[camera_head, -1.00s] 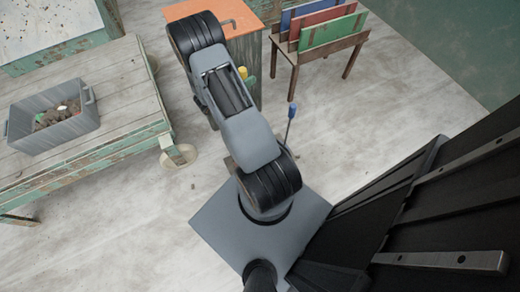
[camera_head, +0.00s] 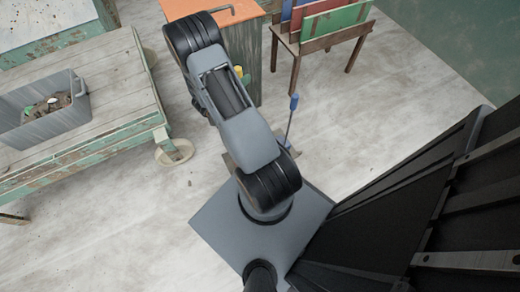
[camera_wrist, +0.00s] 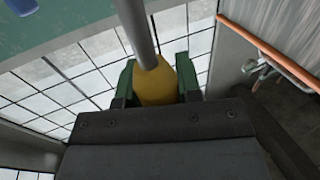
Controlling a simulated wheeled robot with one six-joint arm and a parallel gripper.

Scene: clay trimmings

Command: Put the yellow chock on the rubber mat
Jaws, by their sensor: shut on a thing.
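My gripper (camera_wrist: 156,77) shows in the wrist view with its two green fingers shut on the yellow chock (camera_wrist: 157,90). In the head view only a small yellow patch (camera_head: 239,71) shows beside my arm, next to the orange-topped cabinet; my arm hides most of the gripper. I cannot make out the rubber mat in either view.
A grey bin (camera_head: 48,131) with brown lumps stands on a worn wooden table (camera_head: 119,78) at left. The orange-topped cabinet (camera_head: 238,11) is behind my arm. A wooden rack (camera_head: 308,47) holds coloured boards. A blue-handled tool (camera_head: 293,103) stands near my base. Floor at right is clear.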

